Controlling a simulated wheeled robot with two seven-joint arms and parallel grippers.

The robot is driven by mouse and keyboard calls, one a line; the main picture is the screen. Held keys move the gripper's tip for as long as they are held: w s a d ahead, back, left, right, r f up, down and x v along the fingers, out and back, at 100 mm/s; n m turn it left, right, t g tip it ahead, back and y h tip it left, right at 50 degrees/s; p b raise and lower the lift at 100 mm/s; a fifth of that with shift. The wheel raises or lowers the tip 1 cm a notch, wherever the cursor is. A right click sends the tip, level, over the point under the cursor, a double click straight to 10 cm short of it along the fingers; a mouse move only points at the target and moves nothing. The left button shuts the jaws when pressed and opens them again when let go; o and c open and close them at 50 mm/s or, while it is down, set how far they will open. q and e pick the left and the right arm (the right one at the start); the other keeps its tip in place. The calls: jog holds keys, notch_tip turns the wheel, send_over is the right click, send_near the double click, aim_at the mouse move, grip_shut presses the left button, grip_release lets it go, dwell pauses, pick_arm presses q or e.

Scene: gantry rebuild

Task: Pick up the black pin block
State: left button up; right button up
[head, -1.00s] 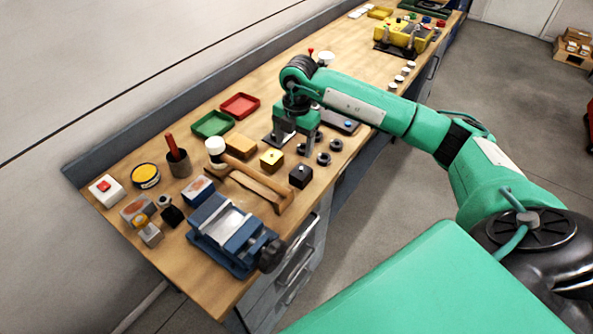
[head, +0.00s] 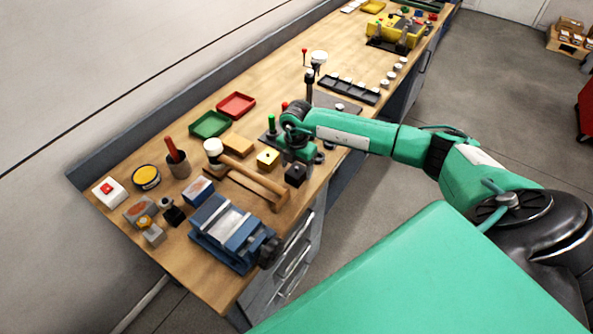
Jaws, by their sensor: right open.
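The black pin block (head: 295,176) is a small dark cube near the front edge of the wooden workbench, right of the hammer. My right gripper (head: 297,162) points down just above and behind it and overlaps its upper part in the head view. The gripper is open; I cannot tell whether its fingers are beside the block or still above it. The block appears to rest on the bench. My left gripper is not in view.
A wooden-handled hammer (head: 257,184) and a blue vise (head: 232,232) are nearer. Green (head: 210,124) and red (head: 236,105) trays lie toward the wall.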

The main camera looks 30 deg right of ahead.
jog(key=shift+f, duration=1.1)
jog(key=c, duration=1.3)
jog(key=shift+w+r, duration=0.1)
